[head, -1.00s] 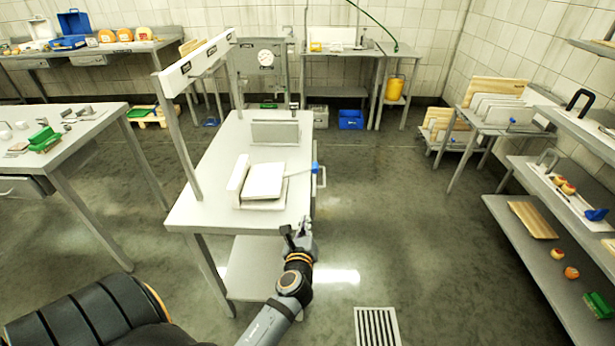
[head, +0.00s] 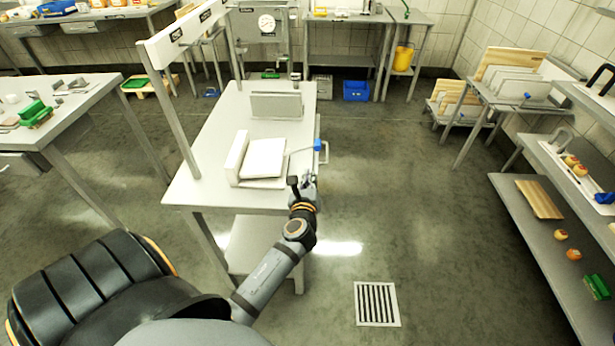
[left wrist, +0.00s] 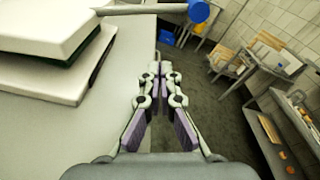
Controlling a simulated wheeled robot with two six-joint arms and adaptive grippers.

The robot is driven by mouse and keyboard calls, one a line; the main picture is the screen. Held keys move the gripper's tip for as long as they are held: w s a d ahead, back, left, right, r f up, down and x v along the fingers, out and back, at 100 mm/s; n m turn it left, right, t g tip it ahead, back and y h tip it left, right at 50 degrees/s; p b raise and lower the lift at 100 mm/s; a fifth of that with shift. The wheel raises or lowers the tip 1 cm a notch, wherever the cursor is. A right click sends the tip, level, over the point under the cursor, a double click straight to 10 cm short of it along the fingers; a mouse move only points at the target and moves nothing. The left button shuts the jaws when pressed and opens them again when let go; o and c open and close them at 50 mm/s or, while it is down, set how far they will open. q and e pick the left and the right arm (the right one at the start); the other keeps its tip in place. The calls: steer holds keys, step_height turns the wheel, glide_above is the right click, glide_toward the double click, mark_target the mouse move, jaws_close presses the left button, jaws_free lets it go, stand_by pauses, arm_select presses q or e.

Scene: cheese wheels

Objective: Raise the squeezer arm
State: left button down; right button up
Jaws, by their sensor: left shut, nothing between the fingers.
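The squeezer (head: 264,158) is a white, flat-topped block with an upright side piece on the white table (head: 212,188). Its arm (head: 302,151) is a thin grey rod lying low and reaching out to the right, ending in a blue knob (head: 318,145) near the table's right edge. In the left wrist view the rod (left wrist: 145,10) crosses the top and the blue knob (left wrist: 198,11) is at the top centre. My left gripper (head: 303,183) is shut and empty at the table's right edge, short of the knob and apart from it. My right gripper is not in view.
A grey upright plate (head: 276,105) stands behind the squeezer. A frame with a sign beam (head: 180,36) rises on the table's left. Shelves with boards and cheeses (head: 560,230) stand at the right. The floor right of the table is clear, with a drain grate (head: 377,304).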

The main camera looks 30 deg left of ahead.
arm_select(q)
steer(key=x, duration=0.5)
steer(key=shift+w+a, duration=0.3)
steer(key=r, duration=0.1)
steer(key=r+p, duration=0.1)
steer(key=s+r+p, duration=0.1)
steer(key=shift+s+a, duration=0.1)
steer(key=shift+a, duration=0.25)
steer(key=shift+s+r, duration=0.15)
steer(key=shift+r, duration=0.15)
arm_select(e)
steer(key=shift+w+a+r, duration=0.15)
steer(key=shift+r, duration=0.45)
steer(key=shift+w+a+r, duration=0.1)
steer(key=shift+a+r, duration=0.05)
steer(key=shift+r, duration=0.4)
arm_select(q)
steer(key=shift+f, duration=0.1)
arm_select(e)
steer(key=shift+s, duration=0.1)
